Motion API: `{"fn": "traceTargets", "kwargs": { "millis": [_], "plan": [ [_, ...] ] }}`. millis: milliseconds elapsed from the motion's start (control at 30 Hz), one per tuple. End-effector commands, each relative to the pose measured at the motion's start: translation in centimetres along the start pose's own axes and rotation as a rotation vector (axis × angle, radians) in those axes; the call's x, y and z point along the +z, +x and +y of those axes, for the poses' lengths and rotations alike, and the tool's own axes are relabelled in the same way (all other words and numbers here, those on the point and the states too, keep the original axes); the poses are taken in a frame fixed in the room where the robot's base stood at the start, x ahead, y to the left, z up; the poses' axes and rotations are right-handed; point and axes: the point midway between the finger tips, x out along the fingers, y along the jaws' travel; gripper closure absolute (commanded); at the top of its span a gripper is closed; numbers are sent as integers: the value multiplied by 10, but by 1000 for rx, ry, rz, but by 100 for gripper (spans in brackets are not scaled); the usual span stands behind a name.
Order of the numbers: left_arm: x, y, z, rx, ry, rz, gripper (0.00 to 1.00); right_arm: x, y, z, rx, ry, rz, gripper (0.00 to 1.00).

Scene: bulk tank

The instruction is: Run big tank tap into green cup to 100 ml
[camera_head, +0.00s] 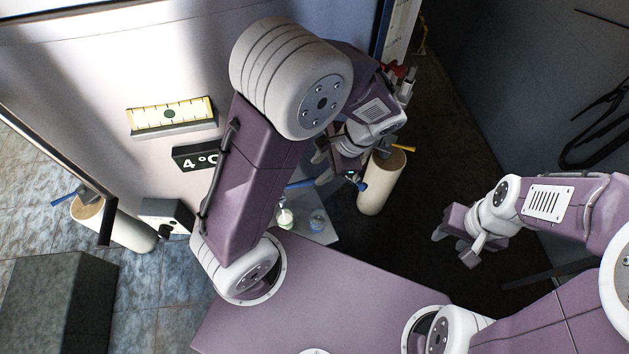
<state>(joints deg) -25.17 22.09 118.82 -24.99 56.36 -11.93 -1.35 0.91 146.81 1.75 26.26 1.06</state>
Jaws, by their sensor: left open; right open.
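The big tank (60,75) is the pale wall on the left, with a gauge strip and a "4 °C" display on its face. A blue lever (298,184) shows beside my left arm; the tap body it belongs to is mostly hidden behind that arm. A small cup with a greenish tint (285,217) stands on a grey stand below the lever. I cannot read its level. My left gripper (338,172) is open and empty, its fingers close to the right of the lever. My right gripper (455,245) is open and empty, well to the right, over the dark floor.
A second small clear vessel (318,220) stands right of the cup on the grey stand (325,236). A cream cylinder (381,183) stands close right of my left gripper; another (115,225) is at left. A dark box (58,300) sits lower left.

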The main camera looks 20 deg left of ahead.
Motion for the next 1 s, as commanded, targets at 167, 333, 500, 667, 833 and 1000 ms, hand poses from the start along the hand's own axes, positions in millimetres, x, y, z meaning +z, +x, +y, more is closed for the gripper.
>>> {"fn": "traceTargets", "kwargs": {
  "millis": [167,333,500,667,833,1000],
  "plan": [
    [2,30,1,6,0,-5,59,-1,-4,0,0,1,-1,59],
    [2,65,1,6,-1,-3,59,-1,-5,0,-1,2,-1,59],
    [1,85,1,4,-2,0,59,-1,-5,0,-1,2,-1,59],
    [0,89,1,4,-3,2,59,-1,-5,-1,-1,2,-1,59],
    [0,88,1,4,-3,2,70,-1,-5,-1,-1,2,-1,59],
    [0,88,1,4,-3,3,100,-1,-5,-1,-1,2,-1,59]
  ]
}}
